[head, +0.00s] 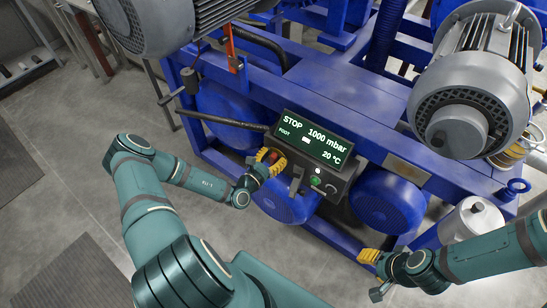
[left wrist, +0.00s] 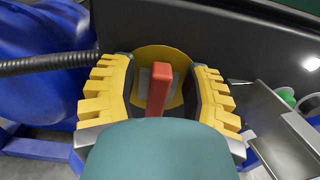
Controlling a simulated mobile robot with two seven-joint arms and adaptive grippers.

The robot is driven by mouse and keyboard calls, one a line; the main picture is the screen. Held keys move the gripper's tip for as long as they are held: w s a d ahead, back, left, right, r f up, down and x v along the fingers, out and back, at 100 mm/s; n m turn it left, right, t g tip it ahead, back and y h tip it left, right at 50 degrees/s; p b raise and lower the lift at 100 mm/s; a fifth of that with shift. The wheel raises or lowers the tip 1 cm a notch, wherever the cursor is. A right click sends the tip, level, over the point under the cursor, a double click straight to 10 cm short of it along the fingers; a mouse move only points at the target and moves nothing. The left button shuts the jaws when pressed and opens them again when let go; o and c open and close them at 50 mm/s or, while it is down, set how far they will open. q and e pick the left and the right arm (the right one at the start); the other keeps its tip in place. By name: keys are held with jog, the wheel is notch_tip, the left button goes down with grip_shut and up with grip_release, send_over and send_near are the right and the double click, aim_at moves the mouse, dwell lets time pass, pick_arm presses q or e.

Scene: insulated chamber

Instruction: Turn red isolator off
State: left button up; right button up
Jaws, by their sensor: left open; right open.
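The red isolator is a red handle (left wrist: 158,90) on a round yellow plate (left wrist: 176,56), fixed to the dark control box. In the left wrist view the handle points up and down in the picture. My left gripper (left wrist: 162,102) is open, with one yellow finger on each side of the handle and gaps between. A teal part of my own arm hides the handle's lower end. In the head view my left gripper (head: 266,163) is at the box's left end and mostly covers the isolator. My right gripper (head: 373,274) is open and empty, low in front of the blue frame.
The box's display (head: 312,138) reads STOP, 1000 mbar and 20 °C. A green button (head: 315,181) and a knob sit on the box, right of the isolator. A black hose (head: 225,121) runs in from the left. Blue frame and motors surround the box.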

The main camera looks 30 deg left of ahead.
pick_arm(q)
jog(key=shift+r, duration=0.1)
grip_shut()
